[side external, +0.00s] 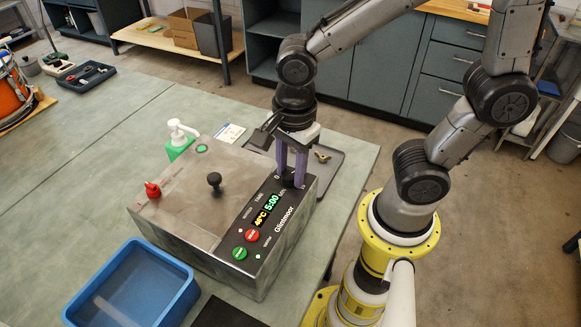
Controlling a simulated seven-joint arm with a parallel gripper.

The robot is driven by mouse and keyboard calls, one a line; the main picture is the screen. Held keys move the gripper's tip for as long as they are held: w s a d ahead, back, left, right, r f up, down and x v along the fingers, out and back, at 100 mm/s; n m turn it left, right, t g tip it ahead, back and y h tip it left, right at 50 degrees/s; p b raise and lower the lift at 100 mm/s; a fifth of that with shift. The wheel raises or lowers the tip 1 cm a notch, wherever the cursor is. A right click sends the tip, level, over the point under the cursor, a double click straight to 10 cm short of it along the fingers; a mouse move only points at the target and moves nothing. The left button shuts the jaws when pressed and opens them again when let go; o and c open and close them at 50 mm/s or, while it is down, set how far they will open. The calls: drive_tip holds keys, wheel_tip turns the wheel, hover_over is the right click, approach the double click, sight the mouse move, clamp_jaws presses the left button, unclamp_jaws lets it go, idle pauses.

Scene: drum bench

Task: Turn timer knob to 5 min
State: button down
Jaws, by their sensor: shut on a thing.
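The metal machine (185,215), labelled Glintmoor, stands on the bench with its dark control panel facing right. My gripper (290,176) points down at the far end of the panel, its two purple fingers shut on the black timer knob (289,182). The fingers and the angle hide most of the knob, so its pointer cannot be read. The panel display (268,208) shows 5:00 min in green beside an orange temperature reading. A red button (252,235) and a green button (239,253) sit at the near end of the panel.
On the machine are a black lid knob (214,180) and a red valve handle (152,189). A blue tub (185,300) stands in front. A green-and-white pump bottle (180,140) and a grey tray (333,165) are behind. The bench's left side is mostly clear.

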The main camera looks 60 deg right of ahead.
sight(293, 176)
drive_tip(key=shift+w+r+m, duration=0.1)
drive_tip(key=shift+r+m, duration=0.05)
drive_tip(key=shift+m, duration=0.15)
drive_tip(key=c, duration=0.5)
unclamp_jaws()
drive_tip(key=r, duration=0.9)
drive_tip(key=s+r, duration=0.1)
drive_tip(key=r, duration=0.3)
drive_tip(key=shift+a+r, duration=0.1)
drive_tip(key=shift+r, duration=0.25)
drive_tip(key=shift+w, duration=0.1)
